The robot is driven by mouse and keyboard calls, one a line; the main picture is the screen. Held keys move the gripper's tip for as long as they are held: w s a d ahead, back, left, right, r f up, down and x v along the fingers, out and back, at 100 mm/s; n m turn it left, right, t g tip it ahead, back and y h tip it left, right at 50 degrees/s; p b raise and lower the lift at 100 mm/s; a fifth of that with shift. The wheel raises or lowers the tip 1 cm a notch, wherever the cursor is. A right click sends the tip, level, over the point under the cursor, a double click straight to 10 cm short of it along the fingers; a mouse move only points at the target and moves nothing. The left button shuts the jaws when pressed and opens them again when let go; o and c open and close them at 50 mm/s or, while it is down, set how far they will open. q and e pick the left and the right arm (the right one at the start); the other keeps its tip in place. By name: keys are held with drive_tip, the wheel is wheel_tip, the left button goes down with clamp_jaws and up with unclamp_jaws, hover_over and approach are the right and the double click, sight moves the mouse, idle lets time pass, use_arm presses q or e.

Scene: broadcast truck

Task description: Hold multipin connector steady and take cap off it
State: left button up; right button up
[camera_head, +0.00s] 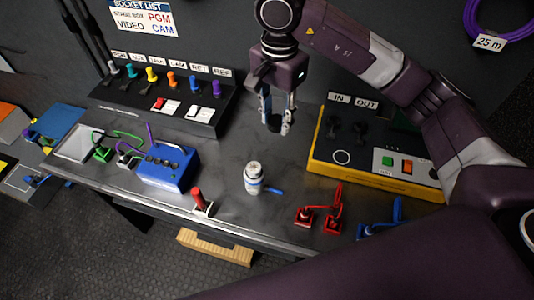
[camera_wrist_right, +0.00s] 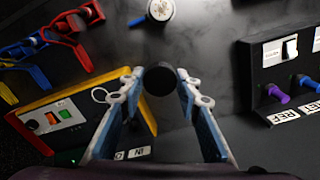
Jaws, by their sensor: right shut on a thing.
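The multipin connector (camera_head: 253,180) is a short whitish cylinder standing upright on the dark bench, with a blue tab (camera_head: 272,190) at its right side. Part of it also shows at the top edge of the wrist view (camera_wrist_right: 160,10). My right gripper (camera_head: 277,122) is above the bench, behind the connector and apart from it. Its fingers are shut on a small black round piece, which looks like the cap (camera_wrist_right: 159,78). My left gripper is not in view, and nothing grips the connector.
A blue box (camera_head: 168,168) with cables and a red lever (camera_head: 201,198) stand left of the connector. A yellow-edged panel (camera_head: 370,175) and red connectors (camera_head: 333,222) are at the right. A socket panel (camera_head: 165,103) is at the back. The bench around the connector is clear.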

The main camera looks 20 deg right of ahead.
sight(274, 166)
wheel_tip(274, 166, down, 17)
drive_tip(key=p, duration=0.3)
drive_tip(key=shift+f, duration=0.1)
drive_tip(key=shift+f, duration=0.15)
drive_tip(key=o, duration=1.3)
drive_tip(key=shift+c, duration=0.2)
